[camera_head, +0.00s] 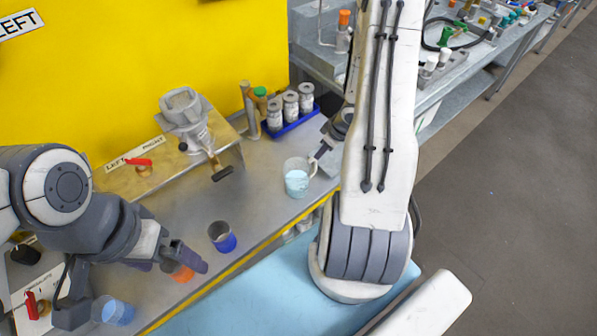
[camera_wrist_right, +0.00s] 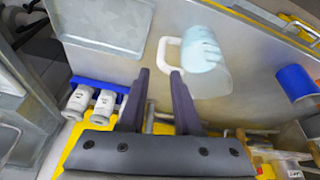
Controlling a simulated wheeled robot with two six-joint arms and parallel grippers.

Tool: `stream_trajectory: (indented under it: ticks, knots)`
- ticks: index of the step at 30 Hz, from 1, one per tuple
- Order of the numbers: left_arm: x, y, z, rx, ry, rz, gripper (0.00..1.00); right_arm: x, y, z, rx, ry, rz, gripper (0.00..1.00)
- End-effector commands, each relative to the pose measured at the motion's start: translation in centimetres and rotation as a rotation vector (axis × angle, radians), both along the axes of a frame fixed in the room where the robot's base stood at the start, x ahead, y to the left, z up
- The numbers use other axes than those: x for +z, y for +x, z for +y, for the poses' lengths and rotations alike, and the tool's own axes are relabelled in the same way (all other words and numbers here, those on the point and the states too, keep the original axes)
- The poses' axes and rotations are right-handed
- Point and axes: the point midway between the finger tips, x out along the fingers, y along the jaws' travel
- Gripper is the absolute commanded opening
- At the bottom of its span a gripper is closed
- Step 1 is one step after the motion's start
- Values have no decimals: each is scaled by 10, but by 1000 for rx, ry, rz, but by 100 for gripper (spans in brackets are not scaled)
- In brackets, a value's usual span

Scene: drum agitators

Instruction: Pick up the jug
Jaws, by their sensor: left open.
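The jug (camera_head: 298,184) is a clear cup with light blue liquid and a white handle. It stands upright on the metal table right of centre in the head view. In the right wrist view the jug (camera_wrist_right: 203,68) lies just ahead of my right gripper (camera_wrist_right: 160,72), whose fingers are apart. The jug's handle is at the fingertips, and I cannot tell whether they touch it. In the head view my right gripper (camera_head: 322,152) is partly hidden by its own arm, at the handle side. My left gripper (camera_head: 135,285) is open at the lower left, away from the jug.
A dark blue cup (camera_head: 222,238), an orange cup (camera_head: 183,274) and a light blue cup (camera_head: 117,313) stand nearer. A grey clamp device (camera_head: 190,120) is left. A yellow strip edges the table.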

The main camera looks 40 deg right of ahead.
Motion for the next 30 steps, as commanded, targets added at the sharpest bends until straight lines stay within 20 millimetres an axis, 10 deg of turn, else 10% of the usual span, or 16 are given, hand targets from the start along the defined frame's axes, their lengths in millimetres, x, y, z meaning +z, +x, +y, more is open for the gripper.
stream_trajectory:
  ticks: [30]
  knots:
    - [-8,0,0,-1,0,0,100,-105,25,6,-6,46,-16,32]
